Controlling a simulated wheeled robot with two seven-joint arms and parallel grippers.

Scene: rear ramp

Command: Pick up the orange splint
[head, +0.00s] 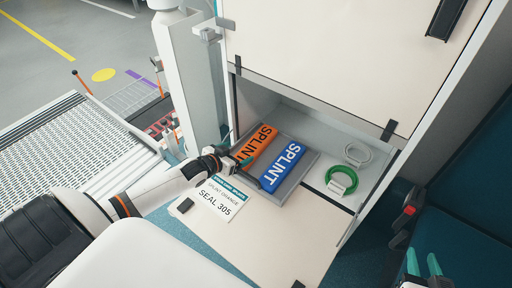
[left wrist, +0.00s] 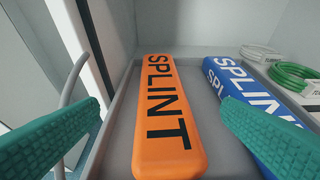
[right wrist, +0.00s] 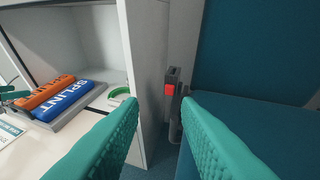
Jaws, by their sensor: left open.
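The orange splint (head: 262,143) lies in a grey tray (head: 309,157) inside an open white compartment, beside a blue splint (head: 283,166). In the left wrist view the orange splint (left wrist: 167,115) lies lengthwise ahead, between my open green fingers and not touched by them. My left gripper (head: 234,153) is at the near left end of the orange splint in the head view. My right gripper (head: 424,266) is open and empty at the lower right, apart from the splints. In the right wrist view the orange splint (right wrist: 46,92) shows far left.
A green coil (head: 341,180) and a white coil (head: 357,154) lie right of the tray. A card reading "SPLINT ORANGE, SEAL 305" (head: 217,200) lies on the pale flap in front. The compartment's left wall stands close to my left gripper. A seat-belt buckle (head: 409,210) is at the right.

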